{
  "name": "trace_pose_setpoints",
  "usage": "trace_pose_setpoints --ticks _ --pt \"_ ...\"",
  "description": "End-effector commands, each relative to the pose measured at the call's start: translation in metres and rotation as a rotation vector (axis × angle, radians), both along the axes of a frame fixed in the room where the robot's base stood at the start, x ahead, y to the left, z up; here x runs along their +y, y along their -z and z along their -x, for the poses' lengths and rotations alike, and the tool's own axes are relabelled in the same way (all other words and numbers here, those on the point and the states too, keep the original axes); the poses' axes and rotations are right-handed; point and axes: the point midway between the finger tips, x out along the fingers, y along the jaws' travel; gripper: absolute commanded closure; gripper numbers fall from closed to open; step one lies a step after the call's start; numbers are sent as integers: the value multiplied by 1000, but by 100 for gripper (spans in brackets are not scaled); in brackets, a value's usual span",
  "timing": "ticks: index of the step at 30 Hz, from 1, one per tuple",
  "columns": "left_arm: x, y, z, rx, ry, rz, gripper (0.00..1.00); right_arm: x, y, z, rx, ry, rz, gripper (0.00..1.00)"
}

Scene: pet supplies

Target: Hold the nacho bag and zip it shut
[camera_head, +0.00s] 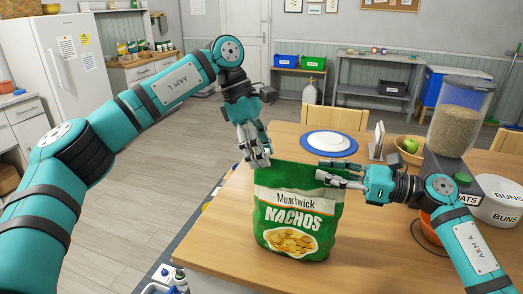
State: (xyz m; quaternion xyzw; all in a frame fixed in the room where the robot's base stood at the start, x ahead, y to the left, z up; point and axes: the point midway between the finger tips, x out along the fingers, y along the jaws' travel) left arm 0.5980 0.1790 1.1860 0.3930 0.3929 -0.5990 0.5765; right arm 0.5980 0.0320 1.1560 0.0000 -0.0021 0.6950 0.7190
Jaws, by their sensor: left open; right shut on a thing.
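The green nacho bag (292,213) stands upright on the wooden table near its left side, with "Munchwick NACHOS" facing me. My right gripper (324,176) is shut on the bag's top right corner, its arm coming in from the right. My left gripper (258,163) is open with its fingers pointing down at the bag's top left corner. I cannot tell whether its fingertips touch the bag. The zip along the top edge is too small to make out.
Behind the bag on the table (376,262) are a white plate (328,141) on a blue mat, a napkin holder (377,141) and a bowl with a green apple (410,146). A grain dispenser (459,115) and a buns tin (497,203) stand at right. The table front is clear.

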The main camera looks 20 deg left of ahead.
Motion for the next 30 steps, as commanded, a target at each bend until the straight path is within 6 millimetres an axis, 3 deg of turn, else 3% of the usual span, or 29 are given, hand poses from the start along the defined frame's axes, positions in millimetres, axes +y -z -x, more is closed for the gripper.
trace_pose_setpoints --ticks 1,5,21,30 --pt "0 0 0 0 -1 0 54 0 10 0 11 -1 17 100" --pt "3 -8 -1 -2 -2 1 54 0 10 0 11 -2 17 100" --pt "41 -101 -1 -3 -2 1 54 0 10 0 11 -2 17 100" --pt "46 -112 0 -2 0 0 54 0 10 0 11 -2 17 100"
